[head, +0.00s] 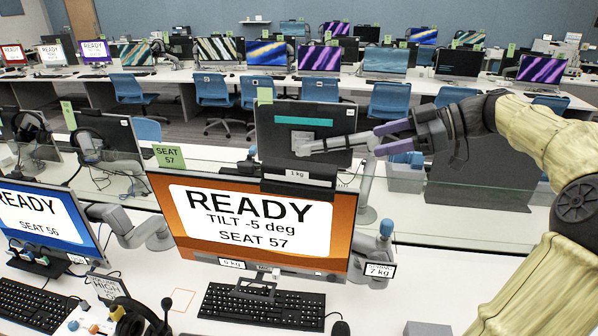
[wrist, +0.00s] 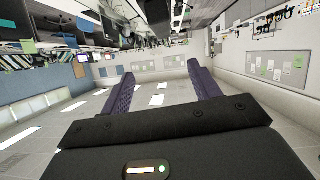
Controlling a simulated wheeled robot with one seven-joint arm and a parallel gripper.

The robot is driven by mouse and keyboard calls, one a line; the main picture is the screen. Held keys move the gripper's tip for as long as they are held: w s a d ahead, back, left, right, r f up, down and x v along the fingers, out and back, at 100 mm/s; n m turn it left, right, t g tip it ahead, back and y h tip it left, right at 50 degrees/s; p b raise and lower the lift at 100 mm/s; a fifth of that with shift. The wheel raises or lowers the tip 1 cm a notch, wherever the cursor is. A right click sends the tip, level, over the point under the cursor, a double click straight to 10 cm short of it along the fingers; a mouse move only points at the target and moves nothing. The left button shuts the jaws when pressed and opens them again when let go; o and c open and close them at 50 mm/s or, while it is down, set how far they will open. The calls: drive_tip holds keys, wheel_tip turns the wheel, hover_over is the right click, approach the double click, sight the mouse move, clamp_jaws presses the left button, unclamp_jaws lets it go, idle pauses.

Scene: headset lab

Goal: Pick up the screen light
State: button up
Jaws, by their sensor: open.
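A dark bar (head: 298,188), probably the screen light, sits across the top edge of the Seat 57 monitor (head: 172,215), right of centre. I cannot make out the bar in the wrist view.
A dark monitor back (head: 270,120) on a grey arm stands behind the bar, near my fingertips. A green Seat 57 card (head: 169,157) is at the monitor's top left corner. A keyboard (head: 262,307) and headset (head: 138,318) lie in front.

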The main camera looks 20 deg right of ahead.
drive_tip(key=p, duration=0.4)
approach(304, 163)
drive_tip(key=shift+w+a, duration=0.8)
drive_tip(key=shift+a, duration=0.35)
drive_tip(key=shift+w+a+f, duration=0.3)
drive_tip(key=shift+w+a+f+p, duration=0.2)
drive_tip(key=shift+a+p, duration=0.15)
drive_tip(key=shift+p, duration=0.15)
drive_tip(key=p+x, duration=0.1)
drive_tip(key=x, duration=0.1)
drive_tip(key=p+x, duration=0.1)
drive_tip(key=x, duration=0.1)
drive_tip(key=shift+f, duration=0.3)
drive_tip(key=shift+s+f, duration=0.1)
